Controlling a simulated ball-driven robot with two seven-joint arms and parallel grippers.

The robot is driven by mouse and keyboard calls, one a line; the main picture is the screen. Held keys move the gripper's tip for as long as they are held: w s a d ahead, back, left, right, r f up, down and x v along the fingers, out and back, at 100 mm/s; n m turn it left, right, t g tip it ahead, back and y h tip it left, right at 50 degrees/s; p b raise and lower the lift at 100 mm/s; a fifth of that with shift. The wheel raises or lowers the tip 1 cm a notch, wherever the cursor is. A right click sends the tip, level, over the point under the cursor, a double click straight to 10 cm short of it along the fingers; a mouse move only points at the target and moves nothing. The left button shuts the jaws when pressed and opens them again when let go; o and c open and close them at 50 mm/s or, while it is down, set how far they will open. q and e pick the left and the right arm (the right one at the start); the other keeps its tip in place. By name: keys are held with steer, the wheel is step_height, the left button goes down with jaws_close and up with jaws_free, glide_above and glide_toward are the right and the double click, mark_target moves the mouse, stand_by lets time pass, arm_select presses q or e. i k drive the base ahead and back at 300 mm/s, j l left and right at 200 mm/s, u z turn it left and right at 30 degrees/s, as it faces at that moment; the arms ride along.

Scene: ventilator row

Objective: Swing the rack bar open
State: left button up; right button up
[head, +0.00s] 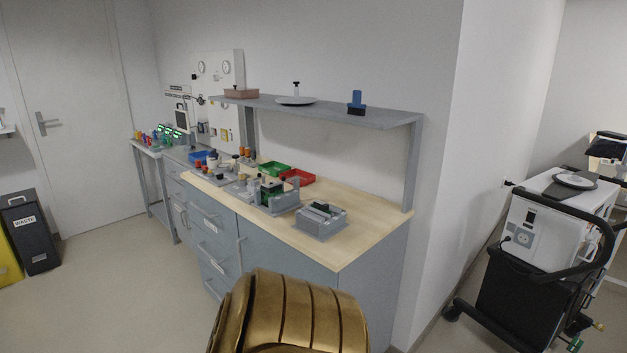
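I cannot clearly make out a rack bar from here. At the far left end of the counter, a small side table (158,199) carries several small colored items and devices with lit green screens (177,138). A tall pale panel with round gauges (219,97) stands against the wall behind it, too far off to show a bar. A gold ribbed part of mine fills the bottom middle and hides the floor and cabinet front there. Neither of my grippers shows.
A wood-topped counter (365,214) holds grey fixtures (320,222), a green bin (273,168) and a red bin (298,177) under a grey shelf (330,110). A wheeled machine (545,235) stands right of the white wall corner. A black waste bin (30,232) stands left. Floor at left is clear.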

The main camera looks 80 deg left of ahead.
mark_target(283, 178)
steer(key=u, duration=2.95)
